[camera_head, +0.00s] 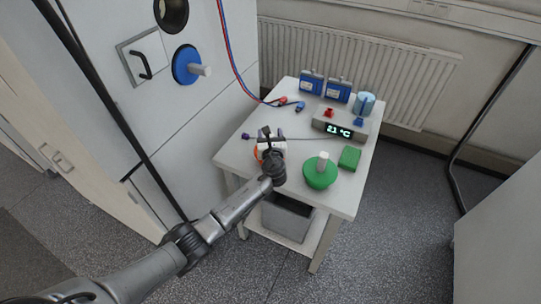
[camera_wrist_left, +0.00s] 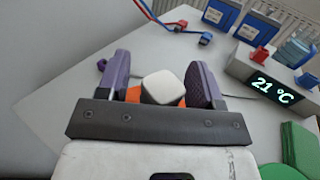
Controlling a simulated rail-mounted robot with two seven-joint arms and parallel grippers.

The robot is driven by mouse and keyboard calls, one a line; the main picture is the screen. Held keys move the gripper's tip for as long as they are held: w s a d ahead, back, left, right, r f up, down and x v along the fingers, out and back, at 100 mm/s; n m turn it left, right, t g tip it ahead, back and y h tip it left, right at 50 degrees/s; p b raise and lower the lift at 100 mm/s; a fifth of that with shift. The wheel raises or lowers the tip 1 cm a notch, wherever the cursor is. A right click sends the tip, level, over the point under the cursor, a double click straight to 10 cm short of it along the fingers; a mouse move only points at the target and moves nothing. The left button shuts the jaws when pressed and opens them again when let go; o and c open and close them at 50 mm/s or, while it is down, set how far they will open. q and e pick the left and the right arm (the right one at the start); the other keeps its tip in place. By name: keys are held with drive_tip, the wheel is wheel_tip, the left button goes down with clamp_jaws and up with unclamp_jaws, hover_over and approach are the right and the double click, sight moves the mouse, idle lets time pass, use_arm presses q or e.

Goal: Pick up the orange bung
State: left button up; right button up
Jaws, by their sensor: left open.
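The orange bung (camera_wrist_left: 133,95) lies on the white table, mostly hidden by my gripper. In the left wrist view its white knob (camera_wrist_left: 163,88) stands between the two purple-padded fingers. In the head view only a bit of its orange edge (camera_head: 258,153) shows. My left gripper (camera_wrist_left: 163,80) is open, with one finger on each side of the knob and a visible gap on both sides. It also shows in the head view (camera_head: 267,137), pointing down over the table's left part. Exact finger height against the knob is unclear. My right gripper is not in view.
A green bung (camera_head: 320,173) and green block (camera_head: 349,158) lie to the right on the table (camera_head: 338,202). Behind stand a 21 °C display unit (camera_head: 342,126), blue boxes (camera_head: 337,91) and cable plugs (camera_head: 299,106). A blue bung (camera_head: 186,66) sits on the left wall panel.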

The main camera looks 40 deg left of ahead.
use_arm(q)
clamp_jaws()
idle(0.6)
drive_tip(key=s+d+r+p, duration=0.1)
drive_tip(key=d+r+p, duration=0.9)
drive_tip(key=r, duration=0.6)
drive_tip(key=shift+s+d+p, duration=0.25)
drive_tip(key=shift+d+p, duration=0.15)
drive_tip(key=shift+d, duration=0.4)
